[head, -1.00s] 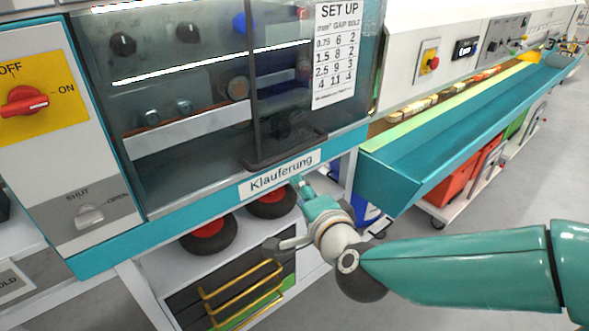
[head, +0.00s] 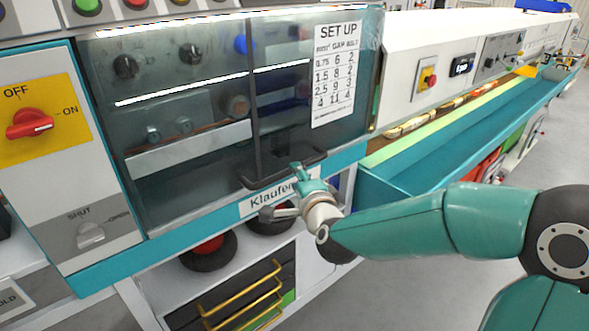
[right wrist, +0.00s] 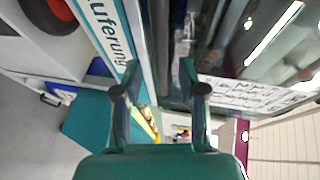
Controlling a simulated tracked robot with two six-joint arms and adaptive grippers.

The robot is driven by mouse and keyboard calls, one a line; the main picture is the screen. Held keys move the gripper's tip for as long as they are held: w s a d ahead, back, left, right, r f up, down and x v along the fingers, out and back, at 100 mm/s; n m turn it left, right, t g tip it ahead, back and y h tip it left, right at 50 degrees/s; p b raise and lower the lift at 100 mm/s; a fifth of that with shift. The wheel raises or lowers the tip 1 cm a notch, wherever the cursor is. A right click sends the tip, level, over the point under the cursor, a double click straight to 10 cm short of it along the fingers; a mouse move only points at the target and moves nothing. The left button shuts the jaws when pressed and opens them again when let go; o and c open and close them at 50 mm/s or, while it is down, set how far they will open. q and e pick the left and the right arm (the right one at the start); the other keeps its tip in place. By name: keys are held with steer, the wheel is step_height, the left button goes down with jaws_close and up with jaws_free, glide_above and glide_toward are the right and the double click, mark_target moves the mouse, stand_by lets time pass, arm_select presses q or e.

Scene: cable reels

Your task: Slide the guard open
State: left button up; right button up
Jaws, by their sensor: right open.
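The clear guard (head: 285,125) covers the front of the machine, with dials and rails showing behind it. Its dark handle (head: 268,180) sits at the guard's lower edge, just above the "Klauferung" label (head: 258,203). My right gripper (head: 284,192) is open in front of the label, one fingertip overlapping the handle's lower right in the picture. I cannot tell whether it touches the handle. In the right wrist view my right gripper (right wrist: 160,92) has its fingers apart, with the label (right wrist: 108,35) and guard (right wrist: 240,40) beyond. My left gripper is out of view.
A red OFF/ON switch (head: 30,124) and a grey SHUT/OPEN knob (head: 90,235) are on the left panel. A teal trough (head: 440,150) runs away to the right. Below are black wheels with red hubs and a yellow-railed rack (head: 245,300).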

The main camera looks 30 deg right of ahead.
steer(key=x, duration=0.4)
steer(key=shift+w+d+f, duration=0.1)
steer(key=shift+w+d, duration=0.05)
steer(key=shift+w, duration=0.25)
jaws_close()
